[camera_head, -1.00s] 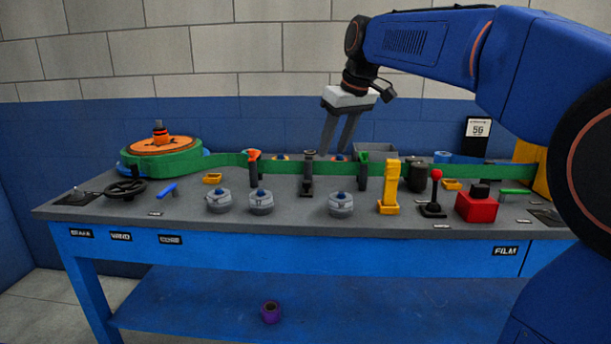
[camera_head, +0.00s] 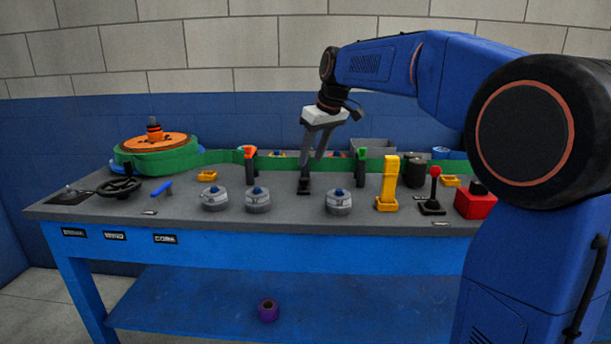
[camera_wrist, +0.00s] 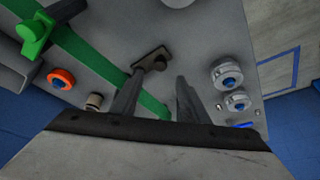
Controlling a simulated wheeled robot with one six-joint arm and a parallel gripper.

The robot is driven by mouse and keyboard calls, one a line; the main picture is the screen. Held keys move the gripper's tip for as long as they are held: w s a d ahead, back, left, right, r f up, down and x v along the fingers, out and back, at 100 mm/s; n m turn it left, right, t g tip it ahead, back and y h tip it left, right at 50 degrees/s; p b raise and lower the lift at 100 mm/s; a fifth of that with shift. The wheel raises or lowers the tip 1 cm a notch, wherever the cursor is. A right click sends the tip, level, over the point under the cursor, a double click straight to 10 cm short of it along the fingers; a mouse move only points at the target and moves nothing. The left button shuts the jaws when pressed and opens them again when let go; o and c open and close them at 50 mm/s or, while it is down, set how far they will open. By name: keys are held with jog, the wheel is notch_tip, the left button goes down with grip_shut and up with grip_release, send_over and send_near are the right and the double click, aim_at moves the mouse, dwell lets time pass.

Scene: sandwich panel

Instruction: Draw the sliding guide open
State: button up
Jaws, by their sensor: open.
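The sliding guide looks to be the dark post on a small dark base plate (camera_head: 304,190), mid-table beside the green band (camera_head: 222,157). Its upper part is hidden behind my gripper in the head view. In the wrist view its dark plate (camera_wrist: 152,58) shows just beyond my left-hand fingertip. My gripper (camera_head: 312,160) points down over the guide, with its fingers apart and nothing between them. In the wrist view the gripper (camera_wrist: 160,82) has the green band passing between and under its fingers. I cannot tell whether a finger touches the guide.
Posts with orange (camera_head: 250,165) and green (camera_head: 362,165) tops stand either side along the band. Grey round knobs (camera_head: 338,202) sit in front. A yellow upright (camera_head: 388,185), red-topped lever (camera_head: 433,190) and red box (camera_head: 475,202) stand to the right.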

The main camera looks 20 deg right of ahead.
aim_at(304, 178)
jog(key=x, duration=0.8)
jog(key=shift+c, duration=0.2)
